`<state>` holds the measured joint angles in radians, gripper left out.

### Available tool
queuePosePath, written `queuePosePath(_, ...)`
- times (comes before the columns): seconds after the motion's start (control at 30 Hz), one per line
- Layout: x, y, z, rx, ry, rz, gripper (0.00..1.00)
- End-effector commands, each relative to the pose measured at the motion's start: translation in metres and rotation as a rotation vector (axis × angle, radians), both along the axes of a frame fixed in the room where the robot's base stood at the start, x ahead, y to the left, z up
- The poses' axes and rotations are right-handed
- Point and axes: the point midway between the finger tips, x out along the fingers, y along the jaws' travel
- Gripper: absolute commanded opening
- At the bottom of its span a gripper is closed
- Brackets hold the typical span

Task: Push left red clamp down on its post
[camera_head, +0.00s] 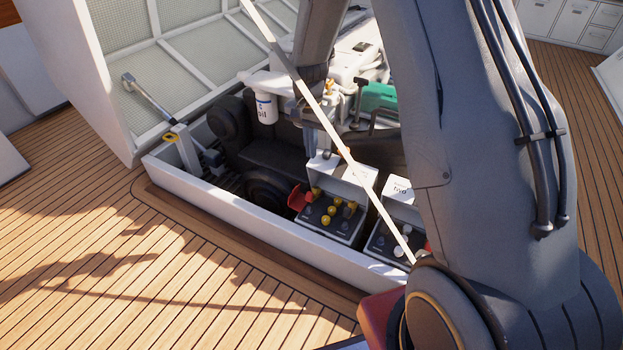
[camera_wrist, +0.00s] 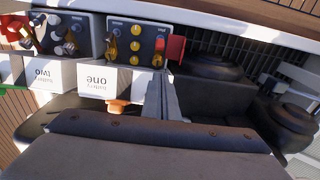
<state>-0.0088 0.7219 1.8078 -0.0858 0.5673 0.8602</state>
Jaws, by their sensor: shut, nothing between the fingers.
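The left red clamp (camera_head: 299,198) is at the left edge of the battery one top (camera_head: 328,222) in the head view. In the wrist view, which is turned round, the red clamp (camera_wrist: 175,48) is at the battery's right edge. I cannot tell how far it sits on its post, which is hidden. My gripper (camera_head: 311,151) points down above and behind the battery, apart from the clamp. In the wrist view the fingers (camera_wrist: 162,94) are shut together and empty, beside the white "battery one" box face (camera_wrist: 98,79).
A second battery (camera_wrist: 70,33) with its own red clamp (camera_wrist: 40,28) stands beside the first. Dark engine parts (camera_head: 268,150) and a white oil filter (camera_head: 265,108) are close to the gripper. The white hatch rim (camera_head: 250,222) borders the front. My arm hides part of the second battery.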

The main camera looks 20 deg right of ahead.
Motion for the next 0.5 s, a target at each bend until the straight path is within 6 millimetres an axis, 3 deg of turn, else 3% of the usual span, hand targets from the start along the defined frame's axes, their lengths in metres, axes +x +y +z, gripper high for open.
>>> queuePosePath(0.17, 0.000, -0.002, -0.017, -0.001, 0.002, -0.002, 0.00)
queuePosePath(0.5, 0.003, -0.007, -0.083, 0.000, 0.003, -0.005, 0.00)
